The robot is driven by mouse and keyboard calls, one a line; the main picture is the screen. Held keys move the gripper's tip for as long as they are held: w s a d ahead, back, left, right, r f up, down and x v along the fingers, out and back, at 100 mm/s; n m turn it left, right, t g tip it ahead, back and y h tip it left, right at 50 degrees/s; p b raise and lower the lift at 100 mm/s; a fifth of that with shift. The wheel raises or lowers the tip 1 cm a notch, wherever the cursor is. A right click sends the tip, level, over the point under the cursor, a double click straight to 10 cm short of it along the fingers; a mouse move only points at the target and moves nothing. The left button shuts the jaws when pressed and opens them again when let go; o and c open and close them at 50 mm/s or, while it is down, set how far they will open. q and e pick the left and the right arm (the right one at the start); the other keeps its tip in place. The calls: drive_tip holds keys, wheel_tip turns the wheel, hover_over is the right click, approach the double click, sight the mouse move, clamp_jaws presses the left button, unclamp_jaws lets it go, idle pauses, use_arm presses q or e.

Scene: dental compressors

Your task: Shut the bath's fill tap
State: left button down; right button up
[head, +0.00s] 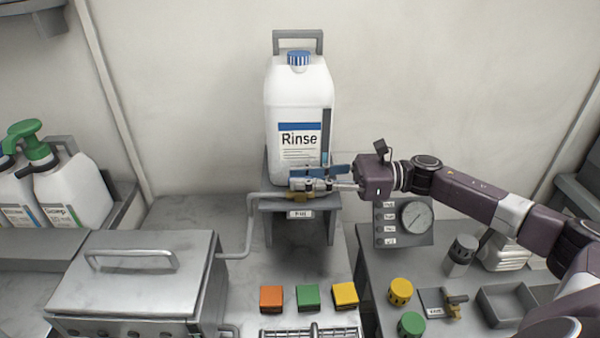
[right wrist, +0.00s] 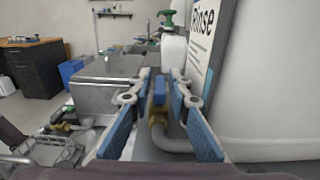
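The fill tap shows in the right wrist view as a blue lever (right wrist: 159,92) on a brass body (right wrist: 157,116) with a grey pipe. In the head view its pipe (head: 249,228) runs from the metal bath (head: 135,275) up to the stand under the Rinse bottle; the lever is hard to make out there. My right gripper (head: 297,181) is in front of the bottle at the stand's top. In the wrist view its blue-padded fingers (right wrist: 162,76) are apart, one on each side of the lever, with gaps showing. My left gripper is not in view.
The white Rinse bottle (head: 298,105) stands close behind my right gripper on a grey stand (head: 300,205). Orange, green and yellow blocks (head: 308,297) lie below. A gauge panel (head: 404,222) is at right, beneath my right arm. White bottles (head: 75,190) stand at left.

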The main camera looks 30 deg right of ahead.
drive_tip(key=shift+w+a, duration=0.15)
drive_tip(key=shift+a, duration=0.25)
clamp_jaws()
